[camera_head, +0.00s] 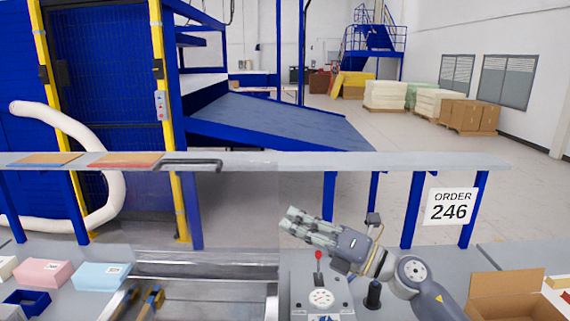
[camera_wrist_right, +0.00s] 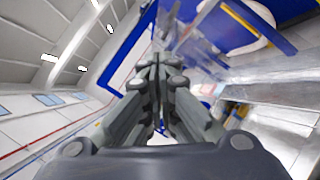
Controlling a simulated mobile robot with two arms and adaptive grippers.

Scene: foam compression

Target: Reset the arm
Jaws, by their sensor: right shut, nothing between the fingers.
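My right gripper (camera_head: 300,222) is shut and empty in the head view. It is raised above the control panel and points up and to the left. In the right wrist view my right gripper (camera_wrist_right: 158,72) shows its fingers together with nothing between them. My left gripper is in neither view. Below the right gripper stands a control panel (camera_head: 298,290) with a red-knobbed lever (camera_head: 318,256), a round gauge (camera_head: 321,298) and a black knob (camera_head: 373,294).
An open cardboard box (camera_head: 510,297) stands at the right. Pink (camera_head: 43,272) and light blue (camera_head: 102,276) blocks and a blue bin (camera_head: 27,301) lie at the left. A grey shelf (camera_head: 400,161) crosses behind my arm, with an order sign (camera_head: 451,206) below it.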

